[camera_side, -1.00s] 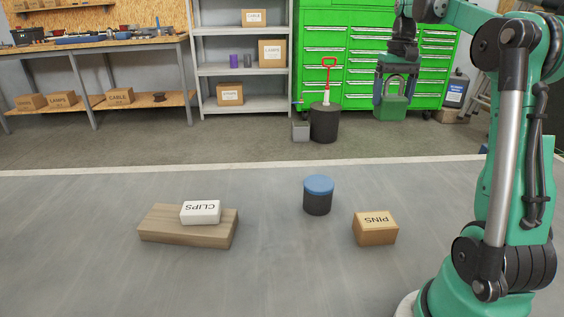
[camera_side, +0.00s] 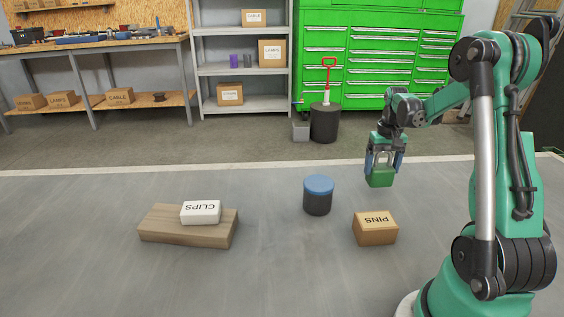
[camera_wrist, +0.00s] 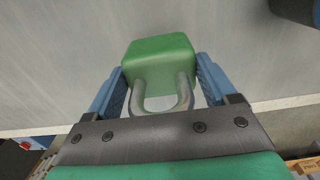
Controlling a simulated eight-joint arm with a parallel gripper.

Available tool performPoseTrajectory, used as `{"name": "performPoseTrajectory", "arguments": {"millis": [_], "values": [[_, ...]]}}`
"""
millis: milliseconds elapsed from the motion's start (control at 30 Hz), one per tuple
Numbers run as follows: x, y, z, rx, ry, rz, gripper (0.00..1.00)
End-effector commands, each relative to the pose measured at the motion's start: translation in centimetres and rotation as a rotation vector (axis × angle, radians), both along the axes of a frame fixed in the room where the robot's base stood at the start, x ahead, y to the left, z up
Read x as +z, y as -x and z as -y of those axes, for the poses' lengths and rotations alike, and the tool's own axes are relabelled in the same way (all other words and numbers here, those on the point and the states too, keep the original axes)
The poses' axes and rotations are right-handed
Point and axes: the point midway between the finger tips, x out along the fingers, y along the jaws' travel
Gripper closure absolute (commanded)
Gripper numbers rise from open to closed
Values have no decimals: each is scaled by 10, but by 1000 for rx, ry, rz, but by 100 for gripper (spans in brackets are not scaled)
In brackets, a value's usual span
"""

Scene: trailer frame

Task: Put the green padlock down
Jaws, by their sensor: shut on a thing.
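The green padlock (camera_side: 380,179) has a boxy green body and a grey metal shackle. My gripper (camera_side: 383,164) is shut on it and holds it in the air, body hanging down, above the grey surface. In the wrist view the padlock (camera_wrist: 160,58) sits between the two blue fingers of my gripper (camera_wrist: 164,82), its shackle toward the palm. How high it hangs above the surface is hard to tell.
A cardboard PINS box (camera_side: 375,229) and a dark canister with a blue lid (camera_side: 318,196) stand on the grey surface (camera_side: 280,270). A white CLIPS box (camera_side: 201,212) lies on a wooden block (camera_side: 160,227) at the left. Bare surface lies between these things.

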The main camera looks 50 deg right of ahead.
Motion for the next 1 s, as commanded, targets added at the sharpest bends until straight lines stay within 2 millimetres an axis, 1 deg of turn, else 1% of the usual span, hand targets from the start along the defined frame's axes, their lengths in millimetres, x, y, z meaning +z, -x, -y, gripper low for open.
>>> {"name": "performPoseTrajectory", "arguments": {"millis": [100,200,567,600,667,700,900,1000], "values": [[-18,0,1,0,0,0,100],[-27,0,0,0,0,0,100],[-30,0,0,0,0,0,100],[-31,0,0,0,0,0,19],[-31,0,0,0,0,0,2],[-31,0,0,0,0,0,0],[-30,0,0,0,0,0,0],[-25,0,0,0,0,0,0]]}}
